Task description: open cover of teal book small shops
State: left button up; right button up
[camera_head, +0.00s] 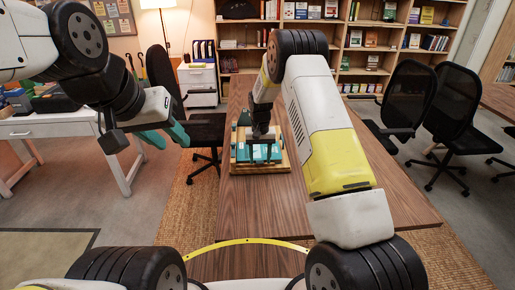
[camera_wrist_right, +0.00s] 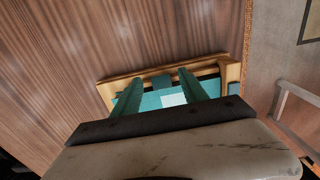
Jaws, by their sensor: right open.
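The teal book (camera_head: 275,154) lies in a light wooden tray or stand (camera_head: 262,171) on the brown table. Its title is too small to read. In the right wrist view the teal book (camera_wrist_right: 151,102), with a pale patch, shows between and beyond my fingers. My right gripper (camera_wrist_right: 161,92) is open just above it, with nothing visible between its teal fingers; I cannot tell if they touch the book. In the head view the right gripper covers part of the book. My left gripper (camera_head: 166,136) is open and empty in the air, left of the table.
The wooden table (camera_head: 330,205) is bare around the tray. Black chairs stand at its left (camera_head: 203,128) and right (camera_head: 408,98). A white desk (camera_head: 60,128) with boxes stands at the far left. Bookshelves (camera_head: 345,60) line the back.

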jog(key=shift+f, duration=0.2)
grip_shut()
dwell(1.3)
